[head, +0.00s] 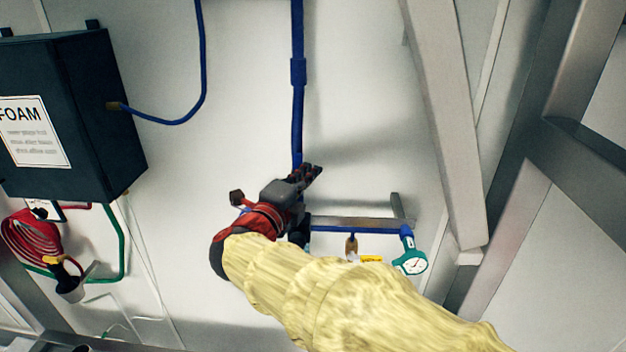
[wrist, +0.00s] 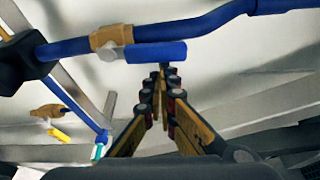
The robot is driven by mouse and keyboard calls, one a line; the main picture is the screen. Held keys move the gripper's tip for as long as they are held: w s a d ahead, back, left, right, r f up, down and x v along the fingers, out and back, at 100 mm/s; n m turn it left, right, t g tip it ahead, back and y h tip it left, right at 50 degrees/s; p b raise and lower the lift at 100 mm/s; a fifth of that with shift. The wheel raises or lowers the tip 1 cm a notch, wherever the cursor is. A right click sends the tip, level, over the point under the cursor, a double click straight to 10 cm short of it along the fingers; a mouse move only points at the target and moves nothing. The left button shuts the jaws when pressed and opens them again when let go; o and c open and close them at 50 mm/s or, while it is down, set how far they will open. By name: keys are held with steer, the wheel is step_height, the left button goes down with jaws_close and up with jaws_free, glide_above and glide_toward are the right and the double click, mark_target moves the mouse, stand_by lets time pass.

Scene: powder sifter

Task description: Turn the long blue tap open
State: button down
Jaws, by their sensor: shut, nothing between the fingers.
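In the wrist view, the long blue tap handle (wrist: 158,53) sits at a brass valve body (wrist: 111,37) on a blue pipe (wrist: 205,22). The handle lies beside the pipe, roughly along it. My gripper (wrist: 163,72) is shut and empty, its fingertips just below the handle in the picture; I cannot tell if they touch it. In the head view, my gripper (head: 316,171) is at the lower part of the vertical blue pipe (head: 297,110). The tap handle is not clearly visible there, probably hidden by my gripper and wrist.
A second brass tap (head: 351,245) with a yellow handle (head: 371,259) and a green gauge (head: 412,262) are right of my wrist. A dark FOAM box (head: 85,120) and a red coiled hose (head: 30,240) are at left. Grey metal beams (head: 450,120) stand at right.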

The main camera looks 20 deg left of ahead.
steer(key=shift+a+r, duration=0.15)
steer(key=shift+a, duration=0.1)
stand_by(0.4)
steer(key=shift+d, duration=0.1)
